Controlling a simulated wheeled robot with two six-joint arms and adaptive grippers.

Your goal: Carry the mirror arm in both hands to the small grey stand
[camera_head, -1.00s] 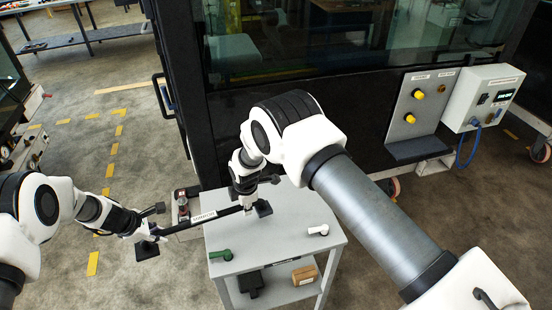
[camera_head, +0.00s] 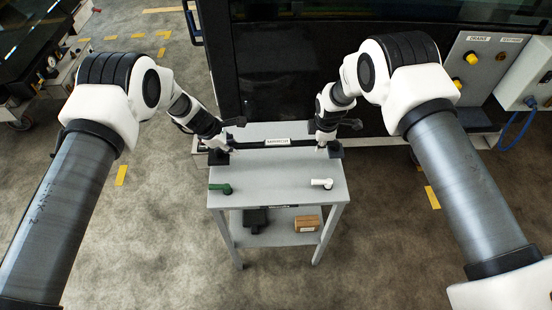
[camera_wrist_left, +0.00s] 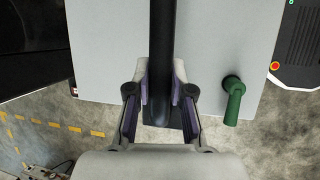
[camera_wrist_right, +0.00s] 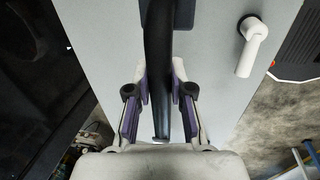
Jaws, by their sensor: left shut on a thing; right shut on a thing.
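The mirror arm is a black bar with a white label (camera_head: 277,142), lying level across the picture in the head view. It spans the back part of the small grey stand (camera_head: 275,190). My left gripper (camera_head: 219,150) is shut on its left end, and my right gripper (camera_head: 328,144) on its right end. Both wrist views show the black bar (camera_wrist_left: 162,45) (camera_wrist_right: 158,40) running between the fingers, with the grey top below. I cannot tell whether the bar touches the top. Dark blocks show at both ends of the bar.
A green handle (camera_head: 222,188) and a white handle (camera_head: 322,184) lie on the stand's front part. Its lower shelf holds a dark box (camera_head: 256,218) and a brown box (camera_head: 306,223). The dark cab wall (camera_head: 290,80) rises close behind. A panel with yellow knobs (camera_head: 472,58) stands right.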

